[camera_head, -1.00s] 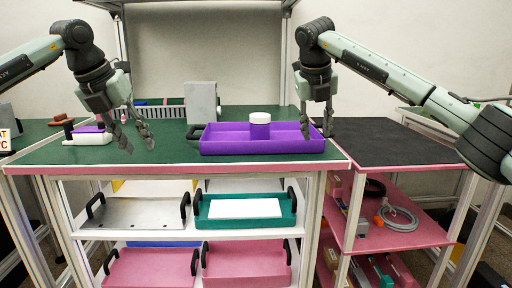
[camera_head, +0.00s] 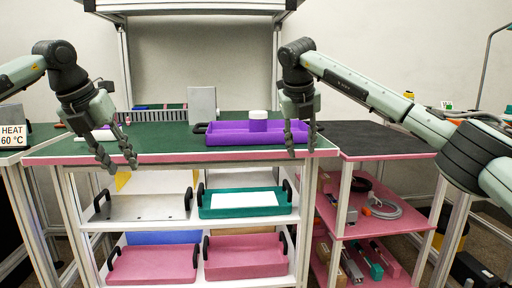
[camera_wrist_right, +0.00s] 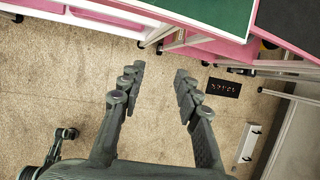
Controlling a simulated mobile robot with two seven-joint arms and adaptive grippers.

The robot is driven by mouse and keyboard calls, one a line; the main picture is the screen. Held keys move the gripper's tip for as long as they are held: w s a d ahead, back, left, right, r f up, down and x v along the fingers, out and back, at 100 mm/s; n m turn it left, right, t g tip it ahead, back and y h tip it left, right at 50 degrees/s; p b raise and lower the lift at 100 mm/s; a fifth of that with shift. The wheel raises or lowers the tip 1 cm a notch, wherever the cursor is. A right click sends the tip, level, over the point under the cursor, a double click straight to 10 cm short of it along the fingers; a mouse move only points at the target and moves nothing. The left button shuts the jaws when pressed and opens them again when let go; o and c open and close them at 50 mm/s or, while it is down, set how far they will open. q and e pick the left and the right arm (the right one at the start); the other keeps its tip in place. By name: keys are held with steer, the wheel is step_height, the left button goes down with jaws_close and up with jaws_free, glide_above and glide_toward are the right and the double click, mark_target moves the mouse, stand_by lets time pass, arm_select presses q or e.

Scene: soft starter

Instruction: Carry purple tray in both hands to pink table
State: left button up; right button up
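The purple tray (camera_head: 228,139) lies on the green top of the pink-edged workbench (camera_head: 160,146). A purple jar with a white lid (camera_head: 258,121) stands in it. A dark handle (camera_head: 200,128) shows at its left end; its right end is partly behind my right gripper. My right gripper (camera_head: 301,150) hangs before the tray's right end in the head view. In the right wrist view its fingers (camera_wrist_right: 160,72) are apart and empty, above bare floor. My left gripper (camera_head: 119,166) is open and empty at the bench's front left, well left of the tray.
A dark-topped, pink-edged table (camera_head: 378,141) adjoins the bench on the right; its top is clear. A grey box (camera_head: 202,105) stands behind the tray. Teal (camera_head: 245,208) and pink (camera_head: 245,257) trays sit on shelves below. Floor before the bench is free.

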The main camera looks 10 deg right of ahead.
steer(key=v, duration=1.2)
steer(key=shift+r, duration=0.45)
steer(key=shift+f, duration=0.1)
